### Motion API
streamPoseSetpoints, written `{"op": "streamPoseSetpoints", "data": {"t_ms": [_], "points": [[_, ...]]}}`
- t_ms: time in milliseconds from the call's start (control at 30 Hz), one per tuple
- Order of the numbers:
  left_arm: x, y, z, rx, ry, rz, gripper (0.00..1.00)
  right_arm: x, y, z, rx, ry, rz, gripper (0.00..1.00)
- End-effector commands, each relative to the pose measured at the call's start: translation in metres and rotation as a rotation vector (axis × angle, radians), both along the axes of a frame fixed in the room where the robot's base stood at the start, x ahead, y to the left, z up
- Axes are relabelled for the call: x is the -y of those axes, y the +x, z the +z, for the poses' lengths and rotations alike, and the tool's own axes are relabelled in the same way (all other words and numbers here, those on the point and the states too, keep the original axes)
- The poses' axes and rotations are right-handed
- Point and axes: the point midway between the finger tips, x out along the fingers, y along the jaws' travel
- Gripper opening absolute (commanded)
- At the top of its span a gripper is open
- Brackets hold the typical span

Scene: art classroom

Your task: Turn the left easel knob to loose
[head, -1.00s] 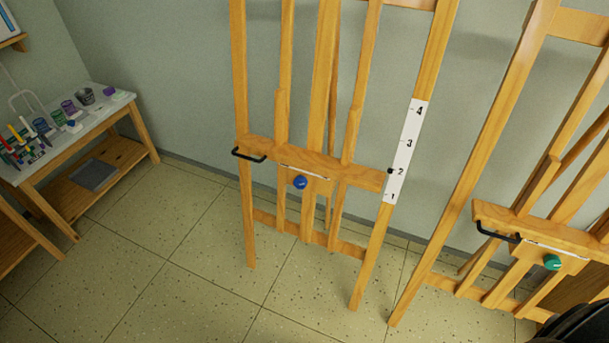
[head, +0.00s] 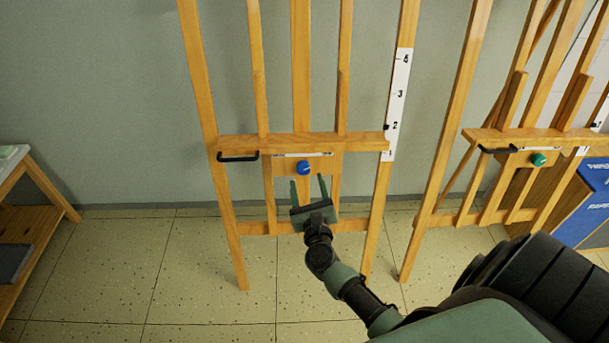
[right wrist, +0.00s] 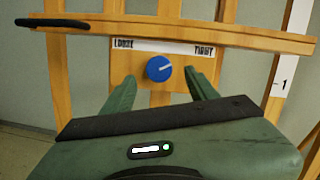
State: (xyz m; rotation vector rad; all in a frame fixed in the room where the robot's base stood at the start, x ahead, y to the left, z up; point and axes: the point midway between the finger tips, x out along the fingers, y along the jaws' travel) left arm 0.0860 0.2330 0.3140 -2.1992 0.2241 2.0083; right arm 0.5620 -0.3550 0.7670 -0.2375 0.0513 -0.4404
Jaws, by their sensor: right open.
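The left easel (head: 205,120) carries a blue round knob (head: 303,168) below its wooden crossbar (head: 345,143). In the right wrist view the blue knob (right wrist: 158,68) sits under a label strip (right wrist: 165,46) reading LOOSE at left and TIGHT at right. Its white pointer mark points up and right, toward TIGHT. My right gripper (head: 308,183) is open and empty, just below the knob in the head view. In the right wrist view its two green fingers (right wrist: 160,80) stand left and right of the knob's lower part; contact cannot be seen. My left gripper is not in view.
A black handle (head: 238,157) is on the crossbar's left end, and a numbered scale (head: 398,95) is on the right leg. Another easel (head: 455,120) with a green knob (head: 539,159) stands at right. A wooden table (head: 45,185) is at far left.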

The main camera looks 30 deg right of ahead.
Motion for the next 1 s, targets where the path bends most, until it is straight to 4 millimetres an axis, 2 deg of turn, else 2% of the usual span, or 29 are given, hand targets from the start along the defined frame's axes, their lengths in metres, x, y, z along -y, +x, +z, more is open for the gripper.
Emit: {"op": "streamPoseSetpoints", "data": {"t_ms": [100,300,633,833,867,1000], "points": [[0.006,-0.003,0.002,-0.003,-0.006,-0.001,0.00,0.009,0.019,0.001,0.000,-0.003,0.000,0.59],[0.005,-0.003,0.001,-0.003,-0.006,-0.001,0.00,0.017,0.038,0.000,-0.002,-0.003,0.002,0.59],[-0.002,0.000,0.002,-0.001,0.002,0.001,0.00,0.018,0.041,-0.001,-0.003,-0.003,0.003,0.59],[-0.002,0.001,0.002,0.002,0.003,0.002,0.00,0.018,0.041,-0.001,-0.004,-0.004,0.003,0.03],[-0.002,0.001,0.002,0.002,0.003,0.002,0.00,0.018,0.041,-0.001,-0.004,-0.004,0.003,0.00],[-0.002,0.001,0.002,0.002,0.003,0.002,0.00,0.018,0.041,-0.001,-0.006,-0.007,0.003,0.00]]}}
